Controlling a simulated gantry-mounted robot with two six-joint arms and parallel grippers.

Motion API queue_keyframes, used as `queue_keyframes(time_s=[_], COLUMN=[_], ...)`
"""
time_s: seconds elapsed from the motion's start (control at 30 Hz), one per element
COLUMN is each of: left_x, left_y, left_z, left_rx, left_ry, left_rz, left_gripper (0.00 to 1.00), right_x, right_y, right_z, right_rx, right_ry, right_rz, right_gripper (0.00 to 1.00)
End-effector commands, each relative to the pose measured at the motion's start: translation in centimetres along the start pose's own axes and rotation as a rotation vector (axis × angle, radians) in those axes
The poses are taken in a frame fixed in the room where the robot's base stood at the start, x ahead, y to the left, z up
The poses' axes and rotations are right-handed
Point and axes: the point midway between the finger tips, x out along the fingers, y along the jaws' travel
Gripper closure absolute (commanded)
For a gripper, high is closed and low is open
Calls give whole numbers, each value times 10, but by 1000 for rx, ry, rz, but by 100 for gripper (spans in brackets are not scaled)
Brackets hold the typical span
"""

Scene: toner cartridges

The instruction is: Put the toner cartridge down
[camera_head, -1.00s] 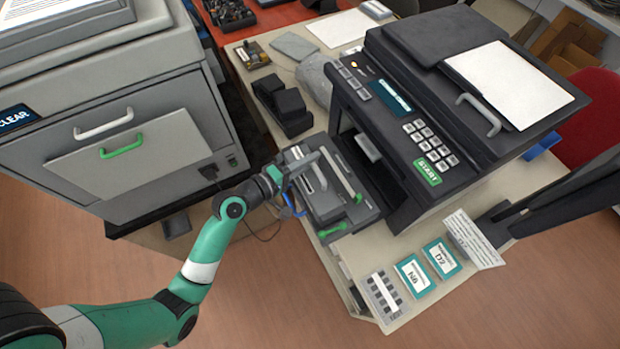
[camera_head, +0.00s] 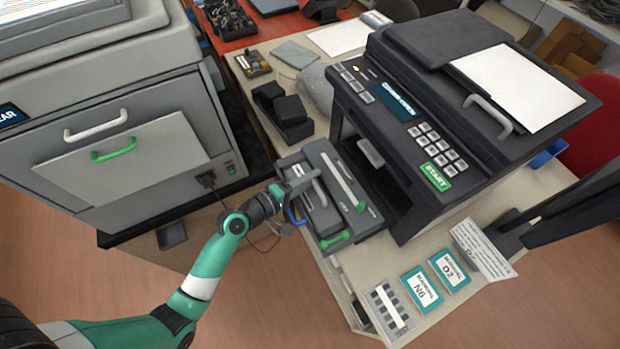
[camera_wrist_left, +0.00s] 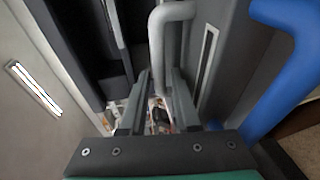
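The toner cartridge (camera_head: 350,225) is a long dark grey unit with a pale strip, a green handle (camera_head: 336,240) and a grey grip handle (camera_wrist_left: 160,32). In the head view it is at the left edge of the table, in front of the printer's open bay (camera_head: 362,190). My left gripper (camera_head: 296,186) is at its left side. In the left wrist view its two fingers (camera_wrist_left: 158,88) stand close on either side of the grey handle and appear shut on it. A blue lever (camera_wrist_left: 290,80) is to the right. The cartridge's underside is hidden. My right gripper is not in view.
The dark printer (camera_head: 440,130) stands to the right of the cartridge. A black box-like holder (camera_head: 283,115) is behind it. Teal cards (camera_head: 422,288) and a small grey panel (camera_head: 388,310) lie in front. A large grey machine (camera_head: 120,140) stands at the left, across a gap.

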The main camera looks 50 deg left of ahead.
Motion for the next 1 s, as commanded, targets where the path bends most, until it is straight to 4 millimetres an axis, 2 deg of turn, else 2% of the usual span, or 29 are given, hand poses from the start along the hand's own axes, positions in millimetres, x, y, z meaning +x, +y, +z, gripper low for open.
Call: queue_keyframes(time_s=[0.27, 0.37, 0.47, 0.7, 0.8, 1.0], left_x=[0, -6, -24, -83, -102, -120], left_y=[2, 3, 4, 3, 3, 3], left_z=[0, 0, -1, -1, -1, 0], left_rx=[0, -1, -1, -4, -2, 0], left_ry=[0, 2, 3, 7, 6, 2], left_rz=[0, -1, -2, -2, -1, 0], left_gripper=[69, 69, 69, 69, 69, 69], right_x=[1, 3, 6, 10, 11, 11], right_y=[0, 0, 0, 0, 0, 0], right_z=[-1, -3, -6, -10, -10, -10], right_rx=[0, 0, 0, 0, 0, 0], right_ry=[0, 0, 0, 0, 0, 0], right_rz=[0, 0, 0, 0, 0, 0], right_gripper=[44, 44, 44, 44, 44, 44])
